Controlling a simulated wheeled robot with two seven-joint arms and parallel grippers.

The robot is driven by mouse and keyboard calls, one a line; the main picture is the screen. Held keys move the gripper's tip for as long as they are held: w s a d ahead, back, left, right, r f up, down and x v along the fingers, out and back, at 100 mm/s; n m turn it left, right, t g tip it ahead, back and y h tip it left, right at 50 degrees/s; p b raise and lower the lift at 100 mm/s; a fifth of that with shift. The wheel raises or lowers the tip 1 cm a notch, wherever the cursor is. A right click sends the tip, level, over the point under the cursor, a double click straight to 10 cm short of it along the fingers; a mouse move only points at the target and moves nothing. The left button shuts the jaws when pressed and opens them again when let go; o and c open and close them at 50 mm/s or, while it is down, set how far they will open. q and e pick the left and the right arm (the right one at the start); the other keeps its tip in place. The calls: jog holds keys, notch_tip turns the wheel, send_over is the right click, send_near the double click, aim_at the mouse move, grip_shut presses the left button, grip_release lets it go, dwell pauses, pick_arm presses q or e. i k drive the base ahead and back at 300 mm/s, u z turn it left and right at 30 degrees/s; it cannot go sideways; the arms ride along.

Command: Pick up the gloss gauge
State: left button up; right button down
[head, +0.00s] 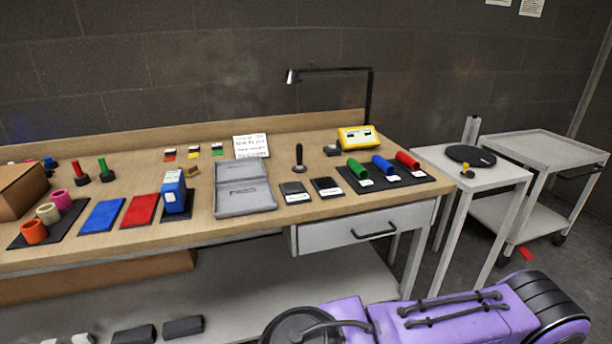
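No label marks the gloss gauge readably. Two instrument-like things could be it, and I cannot tell which. A blue upright device with a pale face (174,189) stands on a dark mat at the left-middle of the workbench. A yellow box with a pale display panel (357,138) sits at the back right of the bench. Neither is held. A purple arm part of mine with black cables crosses the bottom right, in front of the bench. No fingertips of my left or right gripper show.
The wooden workbench (120,150) also holds a grey metal case (243,198), green, blue and red cylinders on a black mat, blue and red panels, and a lamp (330,70). A white stand (510,172) with a black disc and a trolley (545,147) stand at right.

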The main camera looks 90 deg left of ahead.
aim_at(174, 181)
jog(key=z, duration=0.05)
jog(key=k, duration=2.55)
jog(key=u, duration=0.3)
